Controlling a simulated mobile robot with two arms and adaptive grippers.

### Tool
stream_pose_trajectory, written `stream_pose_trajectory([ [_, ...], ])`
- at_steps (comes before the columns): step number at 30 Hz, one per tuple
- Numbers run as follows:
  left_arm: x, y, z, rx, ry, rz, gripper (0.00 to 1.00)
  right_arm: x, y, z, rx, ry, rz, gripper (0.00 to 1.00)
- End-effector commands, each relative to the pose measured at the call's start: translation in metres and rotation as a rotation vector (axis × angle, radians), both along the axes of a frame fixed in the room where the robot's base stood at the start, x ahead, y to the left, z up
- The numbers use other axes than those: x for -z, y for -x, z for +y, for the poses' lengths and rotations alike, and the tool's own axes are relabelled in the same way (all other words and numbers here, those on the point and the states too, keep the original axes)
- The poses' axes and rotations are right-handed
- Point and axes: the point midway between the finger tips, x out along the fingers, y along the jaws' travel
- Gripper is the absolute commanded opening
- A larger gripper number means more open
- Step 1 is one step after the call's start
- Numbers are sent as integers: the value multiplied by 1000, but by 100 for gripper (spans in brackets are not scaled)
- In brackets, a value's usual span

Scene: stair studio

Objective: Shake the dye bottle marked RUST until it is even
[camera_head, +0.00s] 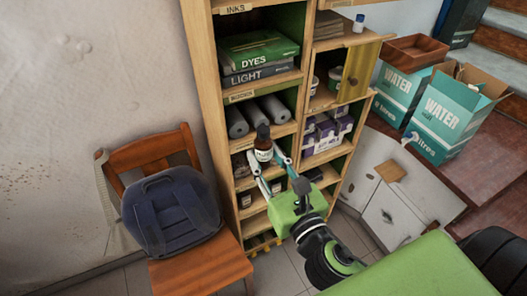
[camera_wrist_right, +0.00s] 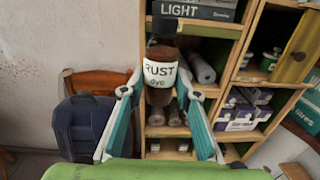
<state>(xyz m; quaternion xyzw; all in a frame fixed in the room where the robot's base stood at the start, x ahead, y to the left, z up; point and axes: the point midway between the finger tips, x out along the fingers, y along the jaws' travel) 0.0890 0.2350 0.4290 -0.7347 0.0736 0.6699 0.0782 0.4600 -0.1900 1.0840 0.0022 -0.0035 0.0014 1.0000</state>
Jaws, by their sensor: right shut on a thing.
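The dye bottle (camera_head: 263,150) is brown with a dark cap and a white label. In the right wrist view the label on the bottle (camera_wrist_right: 160,77) reads RUST dye. My right gripper (camera_head: 264,169) is shut on the bottle's sides, and its two fingers also flank the bottle in the right wrist view (camera_wrist_right: 160,92). The bottle is close to upright and held in front of the shelf unit (camera_head: 217,132). The liquid's evenness cannot be told through the dark bottle. My left gripper is not in view.
A yellowish cabinet door (camera_head: 357,72) stands open. A chair (camera_head: 206,274) with a blue backpack (camera_head: 172,211) stands left. WATER boxes (camera_head: 449,113) and a white cabinet (camera_head: 391,214) are right.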

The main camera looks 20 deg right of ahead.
Motion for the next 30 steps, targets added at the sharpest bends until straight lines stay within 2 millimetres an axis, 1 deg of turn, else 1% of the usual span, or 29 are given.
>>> stream_pose_trajectory([
  [3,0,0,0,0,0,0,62,46,0,-2,10,1,17,4],
  [5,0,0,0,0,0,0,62,65,1,-1,8,2,17,4],
  [9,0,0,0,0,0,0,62,97,0,-1,6,4,11,4],
  [10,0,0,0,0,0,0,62,103,0,-1,5,4,11,4],
  [12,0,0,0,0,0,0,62,106,0,-1,3,2,7,4],
  [14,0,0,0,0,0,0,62,97,0,-1,4,-2,2,4],
  [15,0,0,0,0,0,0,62,86,-1,-1,3,-5,-1,4],
  [17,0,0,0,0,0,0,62,71,0,0,-1,-5,-2,4],
  [18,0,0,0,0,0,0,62,59,-1,0,-1,-3,-6,4],
  [20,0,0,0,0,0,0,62,42,0,0,-4,-1,-5,4],
  [21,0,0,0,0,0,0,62,27,0,1,-4,-2,-7,4],
  [23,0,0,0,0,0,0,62,6,0,0,-2,-2,-8,4],
  [24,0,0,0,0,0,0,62,1,0,1,-2,-1,-2,4],
  [30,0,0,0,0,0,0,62,4,0,0,2,1,6,4],
])
